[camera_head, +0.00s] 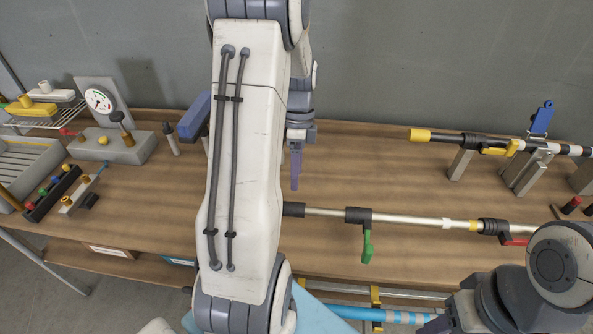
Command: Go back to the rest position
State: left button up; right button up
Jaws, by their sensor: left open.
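My left gripper (295,183) hangs beside my large white arm link, pointing down over the back part of the wooden bench (370,180). One purple-grey finger shows, and nothing is seen held in it. My left arm link hides the middle-left of the bench.
A metal pipe with a green lever (367,246) crosses the bench front. A black and yellow rod (440,136) rests on grey stands at the right. A gauge stand (100,100) and trays are at left.

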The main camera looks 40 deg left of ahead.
pick_arm(q)
jog(key=shift+r, duration=0.2)
dwell(0.4)
jog(key=s+d+r+n+t+y, duration=0.1)
jog(key=d+r, duration=0.1)
jog(key=d, duration=0.8)
jog(key=s+d+r+n, duration=0.1)
jog(key=s+d+r, duration=0.15)
jog(key=d, duration=0.75)
jog(key=s+d+r+n+t, duration=0.1)
jog(key=s+d+n, duration=0.1)
jog(key=s+d, duration=0.8)
jog(key=shift+s+r+t, duration=0.2)
jog(key=shift+s+t, duration=0.1)
jog(key=shift+s, duration=0.8)
